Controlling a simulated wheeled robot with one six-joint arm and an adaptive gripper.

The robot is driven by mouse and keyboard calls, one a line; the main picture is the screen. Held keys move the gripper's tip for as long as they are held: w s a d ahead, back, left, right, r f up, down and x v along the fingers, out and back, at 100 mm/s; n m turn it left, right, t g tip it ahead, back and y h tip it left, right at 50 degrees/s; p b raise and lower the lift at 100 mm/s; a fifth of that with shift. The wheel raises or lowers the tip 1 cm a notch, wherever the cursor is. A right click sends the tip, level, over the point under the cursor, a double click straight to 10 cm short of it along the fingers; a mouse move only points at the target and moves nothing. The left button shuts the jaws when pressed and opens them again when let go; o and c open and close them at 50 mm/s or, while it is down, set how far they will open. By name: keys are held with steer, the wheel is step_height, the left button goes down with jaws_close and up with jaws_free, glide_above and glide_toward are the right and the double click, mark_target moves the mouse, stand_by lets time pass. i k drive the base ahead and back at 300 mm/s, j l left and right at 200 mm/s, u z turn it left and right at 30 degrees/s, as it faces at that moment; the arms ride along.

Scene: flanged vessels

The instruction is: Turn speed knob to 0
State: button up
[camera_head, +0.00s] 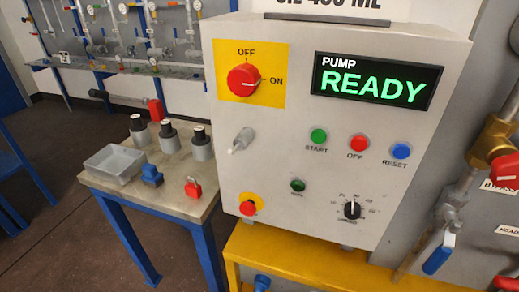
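The speed knob appears to be the small black dial (352,210) at the lower right of the grey control box (290,150). A white pointer line on it points about straight up. A ring of small scale marks surrounds it; the numbers are too small to read surely. The display (376,82) above reads PUMP READY in green. My gripper is not in view, and nothing touches the knob.
The box also bears a red OFF/ON switch (244,80), green START (319,135), red OFF (358,142) and blue RESET (401,150) buttons. Valves and pipes (490,140) stand close at right. A blue-legged table (195,212) stands at left.

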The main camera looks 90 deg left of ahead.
mark_target(352, 209)
steer(key=u, duration=2.75)
